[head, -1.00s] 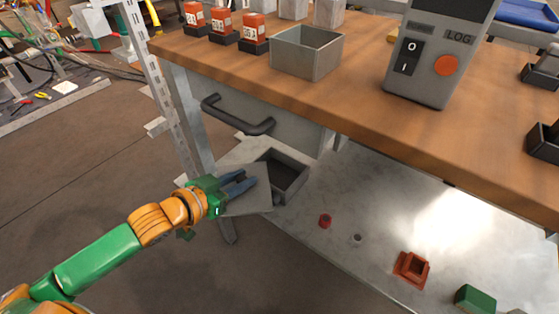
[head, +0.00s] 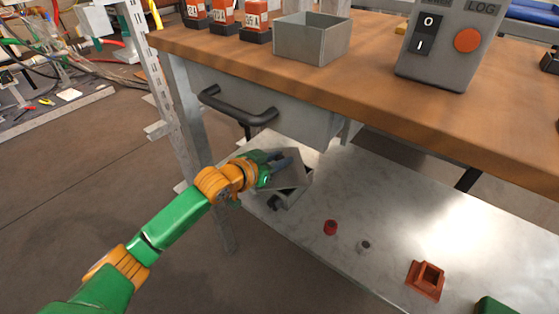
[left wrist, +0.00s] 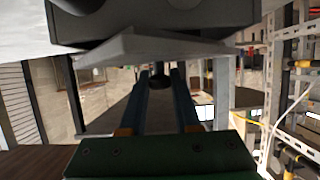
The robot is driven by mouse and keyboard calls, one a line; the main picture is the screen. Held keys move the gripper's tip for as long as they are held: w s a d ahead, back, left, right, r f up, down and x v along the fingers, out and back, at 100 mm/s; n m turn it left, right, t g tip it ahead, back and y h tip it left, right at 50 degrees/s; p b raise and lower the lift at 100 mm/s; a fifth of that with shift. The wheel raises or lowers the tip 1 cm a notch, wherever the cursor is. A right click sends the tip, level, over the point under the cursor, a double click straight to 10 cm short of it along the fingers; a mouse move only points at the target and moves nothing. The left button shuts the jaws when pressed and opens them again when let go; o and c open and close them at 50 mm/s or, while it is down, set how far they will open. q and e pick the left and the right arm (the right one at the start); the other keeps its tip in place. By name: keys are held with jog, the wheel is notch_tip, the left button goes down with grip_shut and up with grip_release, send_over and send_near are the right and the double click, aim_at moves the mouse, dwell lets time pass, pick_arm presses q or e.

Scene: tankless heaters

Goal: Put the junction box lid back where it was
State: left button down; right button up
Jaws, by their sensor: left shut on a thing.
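My left gripper (head: 280,164) is shut on the grey junction box lid (head: 292,174), low beneath the workbench. The lid is tilted and overlaps the open-topped grey junction box (head: 290,197) on the metal lower shelf. The lid and gripper hide most of the box's opening; I cannot tell whether lid and rim touch. In the left wrist view the lid (left wrist: 150,46) is a flat plate just beyond the fingers (left wrist: 160,88), with the dark box (left wrist: 150,18) behind it at the top. A dark round piece shows between the fingertips. My right gripper is not in view.
The bench top (head: 370,85) and a drawer with a black handle (head: 238,110) overhang the box. A metal bench leg (head: 195,140) stands left of it. A red cylinder (head: 330,227), a small grey ring (head: 364,247) and a red-brown block (head: 426,280) lie on the shelf (head: 390,210).

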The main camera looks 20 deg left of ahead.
aim_at(279, 158)
pick_arm(q)
jog(key=c, duration=0.6)
grip_release()
jog(key=shift+s+r, duration=0.1)
jog(key=shift+s, duration=0.05)
jog(key=p+v, duration=0.2)
jog(key=v, duration=0.3)
jog(key=shift+r, duration=0.15)
jog(key=p+v, duration=0.1)
jog(key=v, duration=0.5)
jog(key=shift+s+a+p, duration=0.2)
jog(key=shift+s+p, duration=0.05)
jog(key=shift+p, duration=0.15)
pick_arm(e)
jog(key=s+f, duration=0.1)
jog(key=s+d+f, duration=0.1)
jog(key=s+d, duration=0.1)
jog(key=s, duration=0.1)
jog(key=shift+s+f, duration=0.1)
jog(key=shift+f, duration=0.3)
